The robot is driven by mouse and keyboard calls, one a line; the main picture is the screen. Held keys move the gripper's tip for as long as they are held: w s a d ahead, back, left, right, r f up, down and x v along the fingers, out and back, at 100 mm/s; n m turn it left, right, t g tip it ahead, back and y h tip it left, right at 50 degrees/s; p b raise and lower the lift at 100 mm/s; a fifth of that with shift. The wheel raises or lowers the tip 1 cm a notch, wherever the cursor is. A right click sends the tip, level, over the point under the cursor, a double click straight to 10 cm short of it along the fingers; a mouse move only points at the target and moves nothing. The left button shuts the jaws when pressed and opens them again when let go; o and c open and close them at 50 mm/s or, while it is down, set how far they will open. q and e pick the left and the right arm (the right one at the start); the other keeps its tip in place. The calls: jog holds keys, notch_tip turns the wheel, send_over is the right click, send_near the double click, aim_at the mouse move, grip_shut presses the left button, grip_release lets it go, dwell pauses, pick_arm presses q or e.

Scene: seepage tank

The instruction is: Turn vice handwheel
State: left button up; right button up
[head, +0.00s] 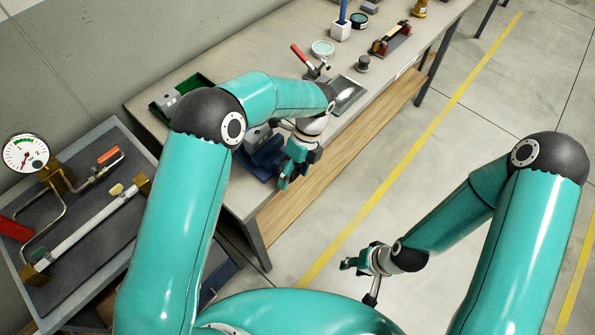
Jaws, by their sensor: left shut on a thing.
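The blue vice (268,153) is mounted near the front edge of the workbench. My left gripper (287,180) is at the vice's front right side, pointing down at the bench edge. It is shut on the vice handwheel, which is mostly hidden behind the fingers, so its angle cannot be told. My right gripper (358,279) hangs over the open floor, well away from the vice. Its fingers are apart, with nothing seen between them.
A pipe rig with a gauge (25,153) stands at left. The floor at right is clear.

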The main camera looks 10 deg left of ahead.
pick_arm(q)
jog(key=shift+w+a+r, duration=0.15)
jog(key=o, duration=1.1)
jog(key=shift+o, duration=0.3)
jog(key=v, duration=1.1)
jog(key=shift+r, duration=0.35)
jog(key=shift+w, duration=0.1)
